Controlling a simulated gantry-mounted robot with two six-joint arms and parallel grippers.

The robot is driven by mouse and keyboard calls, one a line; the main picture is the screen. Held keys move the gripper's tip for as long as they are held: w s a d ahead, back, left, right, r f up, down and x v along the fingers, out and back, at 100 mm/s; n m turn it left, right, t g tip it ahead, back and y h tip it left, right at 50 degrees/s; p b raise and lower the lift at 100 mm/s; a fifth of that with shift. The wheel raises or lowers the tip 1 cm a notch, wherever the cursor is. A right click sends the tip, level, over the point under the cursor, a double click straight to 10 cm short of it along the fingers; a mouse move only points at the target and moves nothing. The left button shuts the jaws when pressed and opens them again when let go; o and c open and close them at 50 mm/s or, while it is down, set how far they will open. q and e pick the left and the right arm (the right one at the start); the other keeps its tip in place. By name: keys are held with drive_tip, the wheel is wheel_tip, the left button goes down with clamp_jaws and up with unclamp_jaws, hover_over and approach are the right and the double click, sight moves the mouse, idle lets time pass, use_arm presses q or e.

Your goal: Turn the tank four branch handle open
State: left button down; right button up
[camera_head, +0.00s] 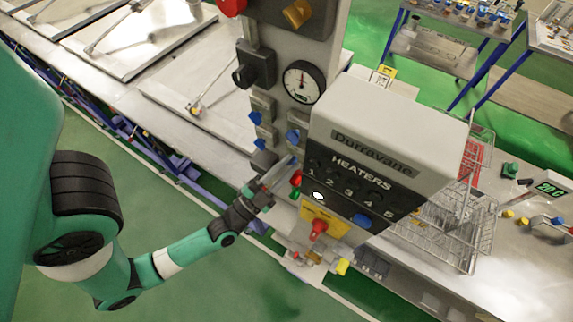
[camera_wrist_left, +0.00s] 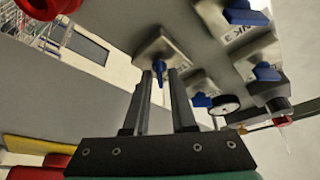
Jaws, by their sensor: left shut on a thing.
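My left gripper (camera_head: 284,168) reaches from the lower left to the side of the grey control column in the head view. In the left wrist view, its two dark fingers (camera_wrist_left: 160,75) are shut on a small blue handle (camera_wrist_left: 159,67) on a pale square plate (camera_wrist_left: 163,45). The held handle's own label cannot be read, so I cannot tell its tank number. In the head view, the held handle is hidden by the gripper. My right gripper is not in view.
Other blue handles (camera_head: 294,135) sit close above my gripper. A pressure gauge (camera_head: 303,82) is higher on the column. The "HEATERS" box (camera_head: 375,140) stands close on the right. A red knob (camera_head: 319,227) on a yellow plate is below. A wire basket (camera_head: 455,225) is further right.

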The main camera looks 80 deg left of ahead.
use_arm(q)
drive_tip(key=n+g+y, duration=0.2)
drive_tip(key=n, duration=0.6)
drive_tip(key=n+g+y+p, duration=0.1)
drive_tip(key=n+g+y, duration=0.2)
drive_tip(key=n, duration=0.5)
drive_tip(key=n+g+y, duration=0.3)
drive_tip(key=n, duration=0.5)
drive_tip(key=shift+w+d+p, duration=0.2)
drive_tip(key=shift+p, duration=0.1)
drive_tip(key=c, duration=1)
unclamp_jaws()
